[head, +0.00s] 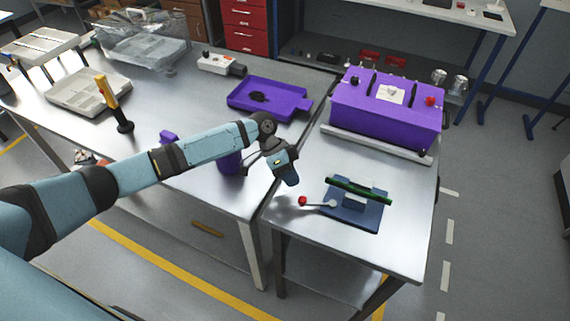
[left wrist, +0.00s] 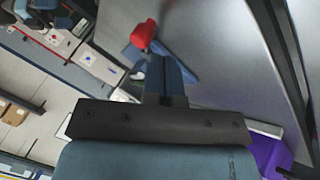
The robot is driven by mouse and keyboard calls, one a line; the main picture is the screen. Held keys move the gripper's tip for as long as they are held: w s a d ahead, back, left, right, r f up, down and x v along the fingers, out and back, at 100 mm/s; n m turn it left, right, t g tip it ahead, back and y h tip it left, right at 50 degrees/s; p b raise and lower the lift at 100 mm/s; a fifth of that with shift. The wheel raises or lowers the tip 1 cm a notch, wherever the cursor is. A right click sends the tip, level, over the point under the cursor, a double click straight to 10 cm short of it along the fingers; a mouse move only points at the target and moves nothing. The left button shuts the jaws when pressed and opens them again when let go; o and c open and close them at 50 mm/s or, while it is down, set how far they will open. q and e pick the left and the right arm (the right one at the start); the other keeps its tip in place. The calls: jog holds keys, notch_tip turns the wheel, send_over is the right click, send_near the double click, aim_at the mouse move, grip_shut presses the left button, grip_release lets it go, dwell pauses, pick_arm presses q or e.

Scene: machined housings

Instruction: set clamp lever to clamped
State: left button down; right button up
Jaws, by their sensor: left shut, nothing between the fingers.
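The clamp fixture has a blue base plate (head: 367,218) on the right-hand metal table in the head view. A dark green bar (head: 345,184) lies across its block. The clamp lever ends in a red knob (head: 302,201) and sticks out to the left of the base, low over the table. My left gripper (head: 291,180) is shut and empty, a little above and behind the knob in the head view. In the left wrist view the red knob (left wrist: 143,34) shows just beyond the tips of my shut fingers (left wrist: 162,62). I cannot tell whether they touch. My right gripper is not in view.
A large purple housing (head: 385,115) stands behind the fixture. A purple tray (head: 268,101) lies on the left table, with a purple cylinder (head: 230,163) below my left forearm. A yellow-handled tool (head: 107,92) stands farther left. The table front around the fixture is clear.

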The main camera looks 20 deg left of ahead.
pick_arm(q)
jog(key=shift+x, duration=1.8)
